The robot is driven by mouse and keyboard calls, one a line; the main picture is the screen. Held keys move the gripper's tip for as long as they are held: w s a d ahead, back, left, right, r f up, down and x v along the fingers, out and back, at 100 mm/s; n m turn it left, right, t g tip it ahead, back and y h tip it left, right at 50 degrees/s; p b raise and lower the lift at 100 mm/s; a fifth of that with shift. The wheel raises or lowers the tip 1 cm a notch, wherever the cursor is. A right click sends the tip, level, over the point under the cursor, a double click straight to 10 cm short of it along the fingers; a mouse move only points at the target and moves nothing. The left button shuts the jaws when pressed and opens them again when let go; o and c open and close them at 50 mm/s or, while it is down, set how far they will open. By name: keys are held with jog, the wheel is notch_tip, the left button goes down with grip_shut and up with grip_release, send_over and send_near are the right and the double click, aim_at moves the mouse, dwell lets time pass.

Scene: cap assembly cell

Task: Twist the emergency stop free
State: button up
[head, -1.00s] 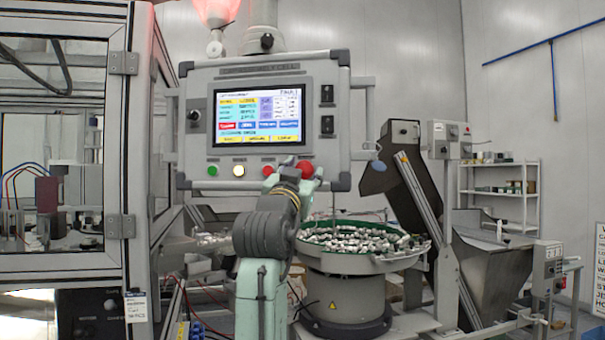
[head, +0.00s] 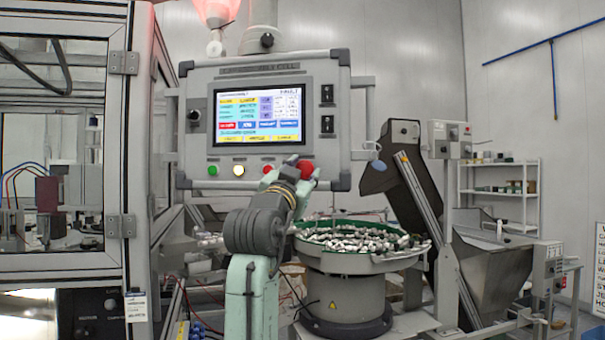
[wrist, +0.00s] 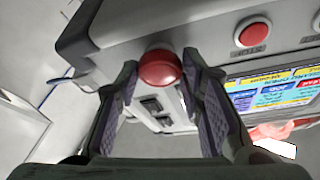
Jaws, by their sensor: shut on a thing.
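The emergency stop is a large red mushroom button (head: 305,169) at the lower right of the control panel (head: 330,75). In the wrist view the red emergency stop (wrist: 159,70) sits between the tips of my two fingers. My gripper (head: 300,175) reaches up to it from below in the head view. My gripper (wrist: 160,80) is shut on the emergency stop, with a finger against each side.
A smaller red button (wrist: 252,34) sits near the emergency stop on the panel, beside the lit screen (head: 258,115). Green (head: 213,170) and white (head: 238,170) buttons are further left. A bowl feeder (head: 350,262) full of small parts stands below right.

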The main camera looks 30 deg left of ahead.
jog(key=shift+s+a+r+m+g+h, duration=0.15)
jog(key=shift+m+h, duration=0.5)
jog(key=shift+m, duration=0.75)
jog(key=shift+w+d+f+m+g+h, duration=0.1)
jog(key=shift+m+h, duration=0.6)
jog(key=shift+m, duration=0.7)
jog(key=shift+s+a+r+m+g+h, duration=0.15)
jog(key=shift+m+h, duration=0.5)
jog(key=shift+m, duration=0.75)
jog(key=shift+w, duration=0.1)
jog(key=o, duration=1.2)
jog(key=shift+f, duration=0.1)
jog(key=shift+c, duration=0.2)
jog(key=v, duration=1.2)
